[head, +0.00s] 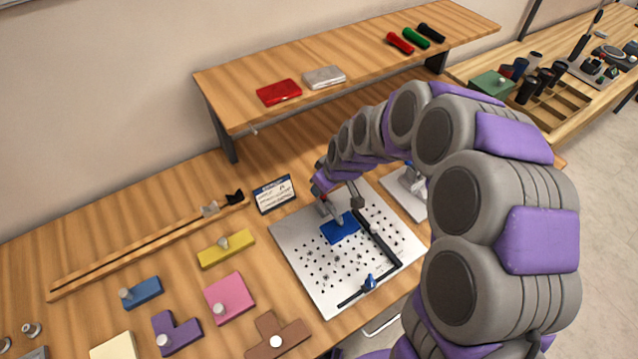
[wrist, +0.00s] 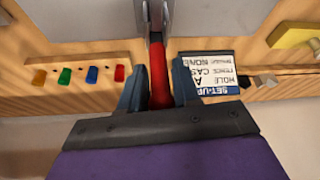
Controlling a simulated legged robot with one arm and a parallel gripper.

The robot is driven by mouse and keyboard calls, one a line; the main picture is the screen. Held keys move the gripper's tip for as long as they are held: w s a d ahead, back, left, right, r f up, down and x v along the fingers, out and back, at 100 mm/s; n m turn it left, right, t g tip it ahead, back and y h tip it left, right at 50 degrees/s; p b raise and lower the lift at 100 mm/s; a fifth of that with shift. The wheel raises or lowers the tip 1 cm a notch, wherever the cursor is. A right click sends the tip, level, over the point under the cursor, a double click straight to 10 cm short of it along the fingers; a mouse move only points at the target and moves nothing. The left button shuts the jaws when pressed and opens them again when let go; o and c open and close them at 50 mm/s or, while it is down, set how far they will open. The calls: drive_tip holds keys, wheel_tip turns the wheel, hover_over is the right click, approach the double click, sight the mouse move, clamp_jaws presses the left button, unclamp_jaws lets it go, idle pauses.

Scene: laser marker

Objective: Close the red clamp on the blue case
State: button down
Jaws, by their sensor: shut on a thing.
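The blue case (head: 341,229) lies flat on the perforated metal plate (head: 300,288) in the head view. The metal clamp (head: 331,209) stands at the case's back edge, and its arm reaches toward the case. My gripper (head: 325,186) is at the clamp's handle, above and behind the case. In the wrist view, the red handle (wrist: 159,78) of the clamp stands between the two dark fingers of my gripper (wrist: 158,88), which are shut on it. The case does not show in the wrist view. I cannot tell whether the clamp touches the case.
A black fence (head: 378,240) runs along the case's right side, with a blue knob (head: 369,282) at the plate's front. A set-up card (head: 274,194) stands behind the plate. A shelf (head: 235,113) overhangs the bench. Colored blocks lie at the left.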

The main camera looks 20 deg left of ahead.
drive_tip(key=shift+s+d+f+y, duration=0.15)
drive_tip(key=shift+s+d+y, duration=0.1)
drive_tip(key=shift+y, duration=0.05)
drive_tip(key=c, duration=1)
unclamp_jaws()
drive_tip(key=shift+w, duration=0.15)
drive_tip(key=shift+c, duration=0.2)
drive_tip(key=p+v, duration=0.3)
drive_tip(key=v, duration=1.4)
drive_tip(key=shift+s, duration=0.35)
